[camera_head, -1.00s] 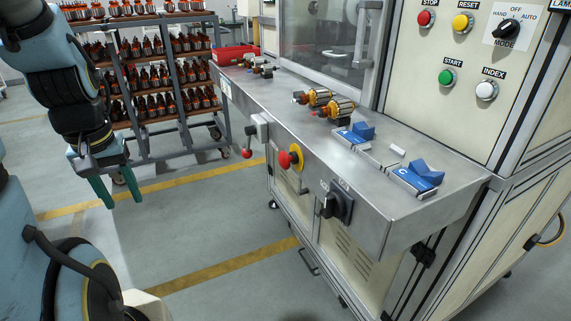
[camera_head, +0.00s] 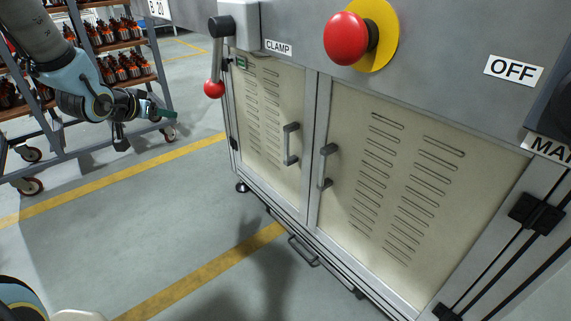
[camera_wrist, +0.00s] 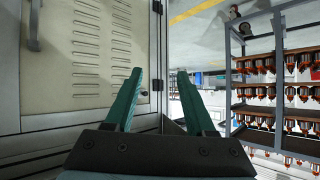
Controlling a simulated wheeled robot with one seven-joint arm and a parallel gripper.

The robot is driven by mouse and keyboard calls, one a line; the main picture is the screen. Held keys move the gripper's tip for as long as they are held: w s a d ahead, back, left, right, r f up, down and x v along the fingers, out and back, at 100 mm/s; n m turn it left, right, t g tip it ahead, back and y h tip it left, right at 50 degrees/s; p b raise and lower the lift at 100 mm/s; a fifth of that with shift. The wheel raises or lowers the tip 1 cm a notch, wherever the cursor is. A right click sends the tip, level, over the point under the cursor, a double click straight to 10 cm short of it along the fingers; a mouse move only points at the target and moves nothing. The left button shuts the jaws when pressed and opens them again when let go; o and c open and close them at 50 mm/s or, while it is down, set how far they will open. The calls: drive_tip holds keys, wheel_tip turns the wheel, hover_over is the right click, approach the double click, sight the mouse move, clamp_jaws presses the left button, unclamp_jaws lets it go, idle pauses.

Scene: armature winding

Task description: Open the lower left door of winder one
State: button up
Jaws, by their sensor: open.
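The lower left door (camera_head: 265,112) of the machine is a cream vented panel and is shut. Its dark vertical handle (camera_head: 291,144) is near the door's right edge. In the wrist view the image is turned; a vented cream door (camera_wrist: 96,50) fills the left, with a handle (camera_wrist: 34,25) at the far left. My gripper (camera_head: 165,115) is left of the machine in the head view, apart from the door. Its two green fingers (camera_wrist: 165,92) are spread, with nothing between them.
The lower right door (camera_head: 395,180) is shut, with its own handle (camera_head: 327,165). A clamp lever with a red ball (camera_head: 214,88) hangs by the left corner. A red emergency button (camera_head: 346,38) sits above. A rack of armatures (camera_head: 135,50) stands behind my arm. The floor before the doors is clear.

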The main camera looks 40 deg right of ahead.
drive_tip(key=s+d+f+m+g+h+b, duration=0.35)
drive_tip(key=s+d+f+h+b, duration=0.2)
drive_tip(key=d+f+b, duration=0.55)
drive_tip(key=m+g+h+b, duration=0.3)
drive_tip(key=m+g+h, duration=0.1)
drive_tip(key=g, duration=0.1)
approach(285, 139)
drive_tip(key=shift+y, duration=0.25)
drive_tip(key=d, duration=0.3)
drive_tip(key=d+b, duration=0.1)
drive_tip(key=d, duration=0.3)
drive_tip(key=d+b, duration=0.1)
drive_tip(key=d, duration=0.2)
drive_tip(key=shift+s+d+r, duration=0.3)
drive_tip(key=shift+s, duration=0.1)
clamp_jaws()
